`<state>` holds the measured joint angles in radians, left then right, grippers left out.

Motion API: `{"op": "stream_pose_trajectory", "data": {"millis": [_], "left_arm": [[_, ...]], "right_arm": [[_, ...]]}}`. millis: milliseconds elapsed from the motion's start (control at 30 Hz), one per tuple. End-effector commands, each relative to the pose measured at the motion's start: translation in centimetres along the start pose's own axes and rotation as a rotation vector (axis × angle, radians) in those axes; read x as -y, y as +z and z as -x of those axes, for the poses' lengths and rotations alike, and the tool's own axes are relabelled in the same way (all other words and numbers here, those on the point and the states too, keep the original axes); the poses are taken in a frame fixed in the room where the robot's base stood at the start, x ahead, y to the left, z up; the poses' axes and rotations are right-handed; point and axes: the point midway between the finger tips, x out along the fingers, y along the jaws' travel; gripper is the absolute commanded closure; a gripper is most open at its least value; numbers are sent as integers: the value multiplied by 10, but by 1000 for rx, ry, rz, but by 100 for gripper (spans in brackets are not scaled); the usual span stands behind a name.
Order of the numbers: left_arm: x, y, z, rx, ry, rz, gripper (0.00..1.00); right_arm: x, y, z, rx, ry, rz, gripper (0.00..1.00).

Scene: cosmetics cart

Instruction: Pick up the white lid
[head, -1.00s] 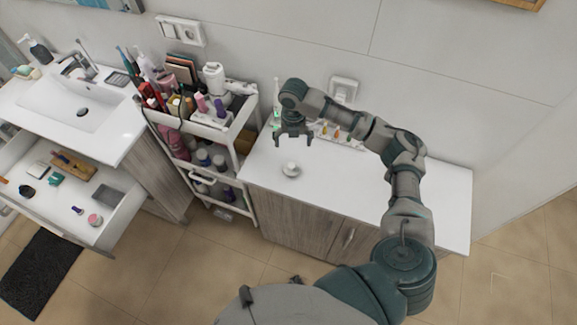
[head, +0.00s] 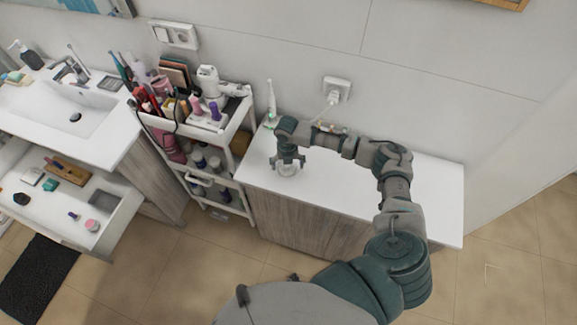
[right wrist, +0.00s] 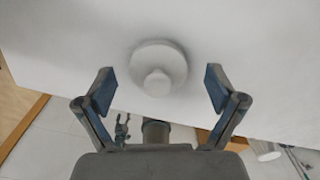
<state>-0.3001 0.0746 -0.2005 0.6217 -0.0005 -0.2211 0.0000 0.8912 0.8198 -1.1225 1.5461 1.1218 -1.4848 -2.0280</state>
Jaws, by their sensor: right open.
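The white lid (head: 288,171) is a small round disc with a knob, lying on the white countertop (head: 400,190). My right gripper (head: 288,162) is open and directly above it, partly hiding it in the head view. In the right wrist view the lid (right wrist: 158,68) lies between and beyond the two spread fingers of the right gripper (right wrist: 159,80), with clear room on both sides. The fingers hold nothing. A small dark claw, seemingly my left gripper (right wrist: 122,128), shows far off in the wrist view; its opening is too small to judge.
A crowded cosmetics cart (head: 245,105) stands left of the counter. An electric toothbrush (head: 270,103) stands at the counter's back left, and small items sit behind my right forearm. A wall socket (head: 336,88) has a plug in it. The counter's right part is clear.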

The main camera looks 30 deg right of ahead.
Motion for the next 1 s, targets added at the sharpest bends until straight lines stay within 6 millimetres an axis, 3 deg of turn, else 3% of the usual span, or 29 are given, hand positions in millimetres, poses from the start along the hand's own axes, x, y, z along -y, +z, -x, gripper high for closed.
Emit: {"op": "stream_pose_trajectory", "data": {"millis": [100,300,400,600,1000], "left_arm": [[2,0,0,0,-2,-1,37],[8,2,0,2,-9,-4,37],[10,2,0,2,-12,-5,37],[7,2,0,2,-8,-3,37],[2,1,-1,1,-2,0,37]], "right_arm": [[0,0,0,0,1,1,6],[4,2,-1,-2,5,0,51],[5,3,-2,-3,7,0,61],[5,3,-4,-4,2,0,68],[6,1,-5,-8,-5,-2,70]]}}
